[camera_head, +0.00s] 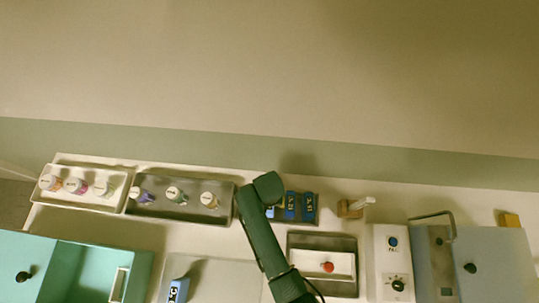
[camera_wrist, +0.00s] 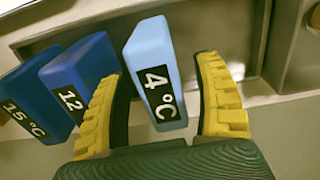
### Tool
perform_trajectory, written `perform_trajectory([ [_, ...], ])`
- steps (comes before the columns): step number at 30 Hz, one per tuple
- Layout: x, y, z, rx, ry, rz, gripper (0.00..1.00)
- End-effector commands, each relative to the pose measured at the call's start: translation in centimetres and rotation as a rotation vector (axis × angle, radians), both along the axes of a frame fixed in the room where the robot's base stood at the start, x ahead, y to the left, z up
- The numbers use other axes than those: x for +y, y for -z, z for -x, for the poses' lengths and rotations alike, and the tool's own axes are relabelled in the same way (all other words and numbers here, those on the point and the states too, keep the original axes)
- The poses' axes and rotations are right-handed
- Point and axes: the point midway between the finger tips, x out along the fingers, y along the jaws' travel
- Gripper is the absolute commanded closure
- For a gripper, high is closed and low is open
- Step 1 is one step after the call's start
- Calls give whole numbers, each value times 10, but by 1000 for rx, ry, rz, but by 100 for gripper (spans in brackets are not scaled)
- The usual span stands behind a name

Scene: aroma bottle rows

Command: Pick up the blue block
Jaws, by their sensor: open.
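Three blue blocks stand in a row in the wrist view: a light blue one marked 4°C (camera_wrist: 154,62), a darker one marked 12 (camera_wrist: 80,72) and a dark one marked 15°C (camera_wrist: 32,105). My gripper (camera_wrist: 164,68) is open, with one yellow-padded finger on each side of the 4°C block; I cannot tell whether either touches it. In the head view the 12 block (camera_head: 290,206) and the 15°C block (camera_head: 309,206) show beside my arm. The end of the row is partly hidden by my arm, and my gripper is hidden there.
Bottles stand in a white tray (camera_head: 115,205) and a grey tray (camera_head: 225,188). A box with a red knob (camera_head: 327,267) and a control unit (camera_head: 393,265) are to the right.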

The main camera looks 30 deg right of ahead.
Motion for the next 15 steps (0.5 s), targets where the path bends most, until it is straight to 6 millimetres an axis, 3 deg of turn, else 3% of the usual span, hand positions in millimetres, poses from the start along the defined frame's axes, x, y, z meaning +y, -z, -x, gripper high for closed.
perform_trajectory([
  [5, 0, -1, -1, -2, 0, 0, 32],
  [15, 0, -1, 0, -2, 0, 0, 97],
])
